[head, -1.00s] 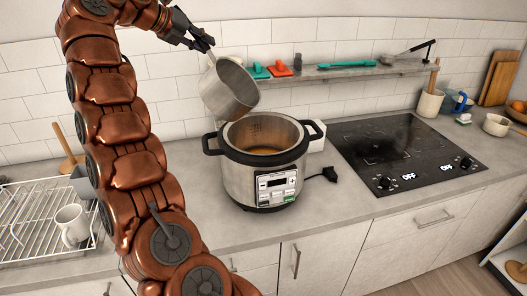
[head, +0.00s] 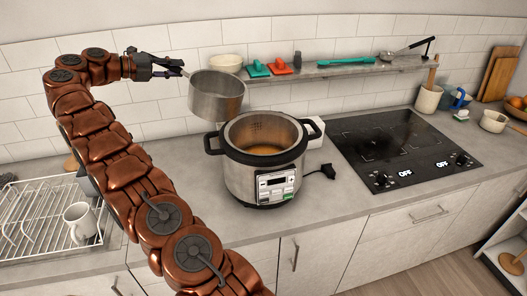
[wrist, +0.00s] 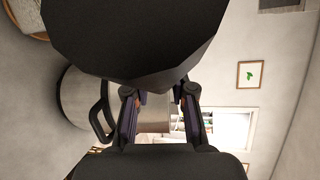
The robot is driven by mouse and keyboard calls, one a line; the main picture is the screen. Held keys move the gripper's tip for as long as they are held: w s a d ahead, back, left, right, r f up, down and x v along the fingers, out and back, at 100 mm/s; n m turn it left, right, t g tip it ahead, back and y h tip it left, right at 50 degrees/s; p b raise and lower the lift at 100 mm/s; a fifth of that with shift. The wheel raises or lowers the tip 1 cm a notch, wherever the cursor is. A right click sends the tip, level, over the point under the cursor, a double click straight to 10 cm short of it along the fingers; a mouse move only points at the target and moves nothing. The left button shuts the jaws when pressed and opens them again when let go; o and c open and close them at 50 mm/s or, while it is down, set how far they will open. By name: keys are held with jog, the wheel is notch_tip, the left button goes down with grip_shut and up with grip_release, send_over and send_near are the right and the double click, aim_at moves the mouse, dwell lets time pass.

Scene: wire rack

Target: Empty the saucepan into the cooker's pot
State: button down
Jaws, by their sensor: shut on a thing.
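The grey metal saucepan (head: 216,101) hangs nearly upright in the head view, above and slightly left of the cooker's pot. My gripper (head: 183,71) is shut on the saucepan's handle at its left side. The part of the saucepan's inside that shows is bare grey; its bottom is hidden. The cooker (head: 243,180) stands on the counter with its lid off. Its metal pot (head: 237,132) holds something brownish-orange low inside. In the wrist view my gripper's fingers (wrist: 160,108) show below a large dark shape, and the grip itself is unclear.
A shelf (head: 340,68) with utensils runs along the wall behind. A black hob (head: 400,145) lies right of the cooker, with a plug (head: 320,172) between them. A dish rack (head: 30,225) with a white mug (head: 80,222) is at the left. Counter in front of the cooker is clear.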

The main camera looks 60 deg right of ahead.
jog(key=shift+w+f, duration=0.15)
jog(key=shift+w, duration=0.1)
jog(key=shift+s+f+b, duration=0.1)
jog(key=shift+f+b, duration=0.05)
jog(key=shift+b, duration=0.15)
jog(key=shift+s+r+b, duration=0.2)
jog(key=shift+s+b, duration=0.05)
jog(key=shift+b, duration=0.05)
jog(key=shift+r, duration=0.15)
